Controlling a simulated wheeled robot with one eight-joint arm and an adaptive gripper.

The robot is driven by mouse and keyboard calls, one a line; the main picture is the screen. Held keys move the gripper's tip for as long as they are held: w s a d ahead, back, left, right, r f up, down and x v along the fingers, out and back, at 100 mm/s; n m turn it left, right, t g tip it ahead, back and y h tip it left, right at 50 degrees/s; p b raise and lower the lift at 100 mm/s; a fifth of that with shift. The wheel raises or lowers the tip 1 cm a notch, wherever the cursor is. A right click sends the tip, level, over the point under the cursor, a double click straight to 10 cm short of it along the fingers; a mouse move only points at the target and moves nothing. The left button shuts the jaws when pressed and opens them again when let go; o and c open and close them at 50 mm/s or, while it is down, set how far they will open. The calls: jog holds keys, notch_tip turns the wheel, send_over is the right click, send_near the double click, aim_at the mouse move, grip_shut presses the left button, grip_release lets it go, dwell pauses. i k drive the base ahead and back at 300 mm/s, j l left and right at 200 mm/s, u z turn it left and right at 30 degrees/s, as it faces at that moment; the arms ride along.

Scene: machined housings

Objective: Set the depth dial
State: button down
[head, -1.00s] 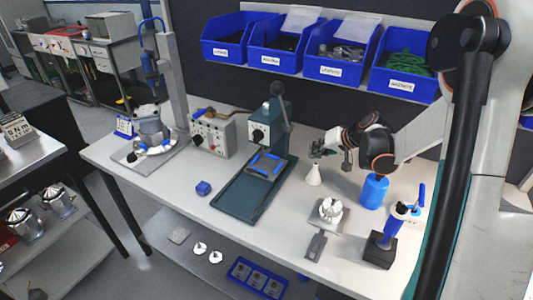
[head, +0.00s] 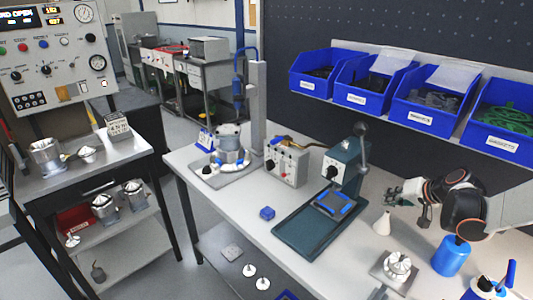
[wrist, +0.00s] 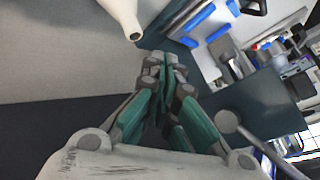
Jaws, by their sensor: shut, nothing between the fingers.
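A green press (head: 350,165) stands on the white workbench with a long green base plate (head: 300,236). A round dial with a black knob on a white face (head: 331,171) sits on the press's front; its setting is too small to read. A lever with a dark ball (head: 361,130) rises at its right side. My gripper (head: 390,198) is right of the press, apart from it, above the bench. In the wrist view my gripper's fingers (wrist: 164,62) are together and empty. The dial cannot be made out in the wrist view.
A white conical bottle (head: 382,224) stands just below my gripper and shows close in the wrist view (wrist: 122,12). A blue cylinder (head: 452,258) is under my arm. A grey control box (head: 287,163) stands left of the press. Blue bins (head: 428,105) hang behind.

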aim_at(331, 172)
jog(key=k+j+z, duration=0.1)
jog(key=k+j, duration=0.3)
jog(key=k+j+z, duration=0.1)
jog(key=k+j, duration=0.25)
jog(key=k, duration=0.2)
